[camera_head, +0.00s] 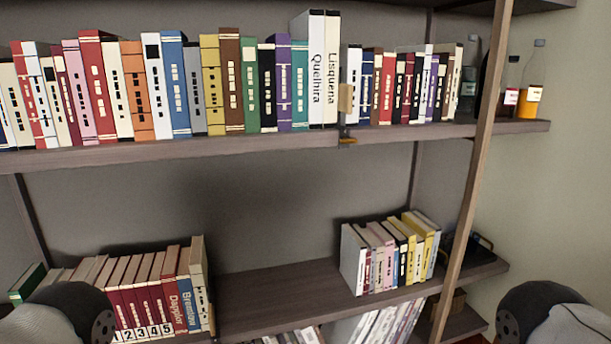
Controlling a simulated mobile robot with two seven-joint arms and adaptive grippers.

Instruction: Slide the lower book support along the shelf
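On the lower shelf (275,287), a small brown upright piece (211,320) stands at the right end of the left row of books (150,290); it looks like the lower book support, but it is small and partly cut off by the frame's bottom edge. A similar tan and brass support (346,106) is on the upper shelf (250,142), between two groups of books. Neither of my grippers is in view. Only rounded dark parts of my arms show at the bottom left and bottom right corners.
The lower shelf is bare between the left books and a right group of books (388,258). A slanting wooden post (470,190) stands at the front right. Bottles (527,98) stand at the upper shelf's right end. More books (375,327) are below.

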